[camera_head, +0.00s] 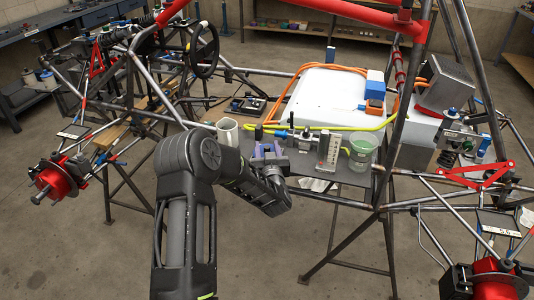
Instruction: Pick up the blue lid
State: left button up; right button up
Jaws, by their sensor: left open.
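My left arm rises from the bottom and bends right. Its left gripper (269,155) is over the near edge of the dark work board and is open. A blue-purple piece shows at the gripper's fingers; I cannot tell whether it is part of the gripper or a separate thing. A blue block-like top (376,77) sits above an orange part on the white box (325,100), well right of and beyond the gripper. Which blue piece is the lid is not clear. My right gripper is not in view.
A white mug (228,132) stands left of the gripper. A small upright whitish block (329,150) and a greenish cup (360,153) stand to its right. Yellow and orange hoses run around the white box. Chassis tubes and a red bar (360,14) surround the board.

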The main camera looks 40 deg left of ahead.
pick_arm(q)
grip_shut()
dwell(0.5)
